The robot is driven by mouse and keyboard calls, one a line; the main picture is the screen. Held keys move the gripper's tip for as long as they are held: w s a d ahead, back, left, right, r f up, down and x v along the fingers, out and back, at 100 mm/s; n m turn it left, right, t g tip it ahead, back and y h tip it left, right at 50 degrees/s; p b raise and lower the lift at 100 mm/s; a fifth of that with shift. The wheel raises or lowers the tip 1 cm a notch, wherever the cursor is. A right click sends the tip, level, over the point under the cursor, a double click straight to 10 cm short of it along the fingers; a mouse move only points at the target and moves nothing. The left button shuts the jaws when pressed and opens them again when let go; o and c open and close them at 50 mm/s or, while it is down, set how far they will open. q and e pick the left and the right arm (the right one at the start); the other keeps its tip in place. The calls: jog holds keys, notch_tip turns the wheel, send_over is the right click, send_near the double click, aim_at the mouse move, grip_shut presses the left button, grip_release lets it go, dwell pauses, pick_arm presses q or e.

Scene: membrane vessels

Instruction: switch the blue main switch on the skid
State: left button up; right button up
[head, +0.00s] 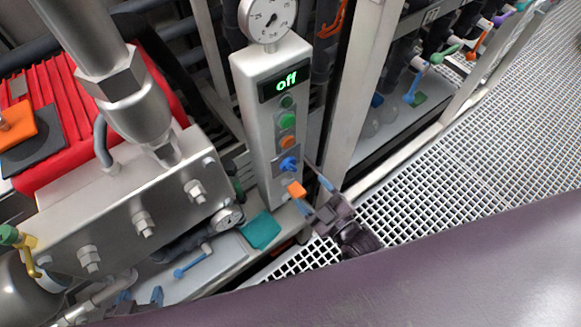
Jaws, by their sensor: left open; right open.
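The blue main switch (289,163) sits low on the front of a light grey control column (252,120). The display (285,80) above it reads "off" in green letters. My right gripper (314,195) is open, with bluish fingertips apart, just below and right of the switch and not touching it. An orange block (296,190) shows just beyond its fingertips; I cannot tell what it is fixed to. My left gripper (141,297) is at the lower left, open, with its fingertips apart and its rear hidden by my purple arm.
Green buttons (287,120) and an orange button (288,142) sit above the switch. A round gauge (268,20) tops the column. A steel block with bolts (143,224) stands at the left. A grey post (358,90) rises close to the right. Grated floor (460,170) is clear further right.

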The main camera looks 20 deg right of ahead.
aim_at(291, 169)
jog(key=b+x, duration=0.1)
jog(key=x, duration=0.7)
jog(key=shift+f, duration=0.1)
jog(key=shift+w+a, duration=0.15)
jog(key=shift+w, duration=0.25)
jog(key=c, duration=0.9)
